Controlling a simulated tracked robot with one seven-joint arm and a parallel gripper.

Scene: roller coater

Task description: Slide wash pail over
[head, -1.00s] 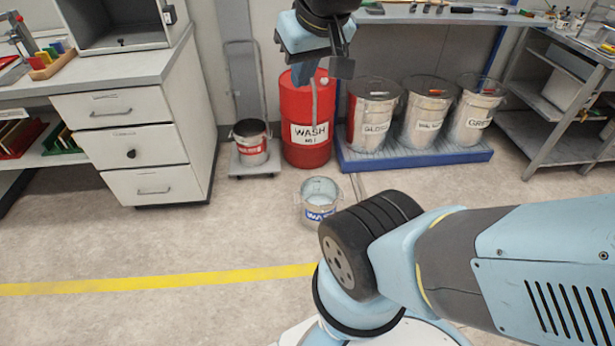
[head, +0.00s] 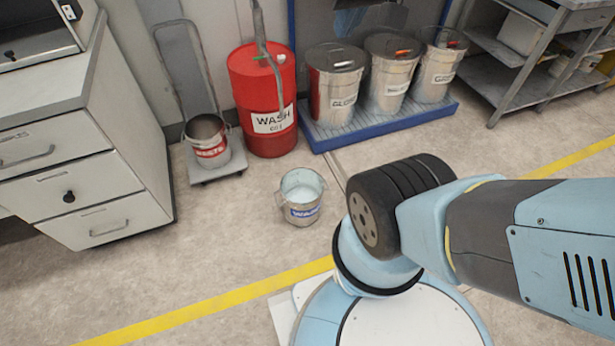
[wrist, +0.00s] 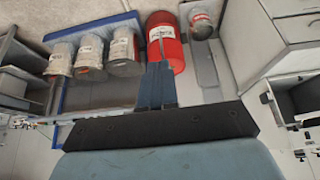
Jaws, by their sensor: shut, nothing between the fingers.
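The wash pail (head: 301,190) is a small silver pail with a blue label and pale contents. It stands upright on the open floor in the head view, in front of the red WASH drum (head: 264,95). I cannot make out the pail in the wrist view. My gripper (wrist: 157,78) is shut and empty in the wrist view, its fingers overlapping the drum (wrist: 165,35) in the picture. It is well apart from the pail.
A waste pail (head: 208,145) stands on a low wheeled dolly (head: 220,172) left of the drum. Several labelled cans stand on a blue-edged pallet (head: 385,127). A drawer cabinet (head: 70,190) is at left. A yellow floor line (head: 215,302) crosses the clear floor in front.

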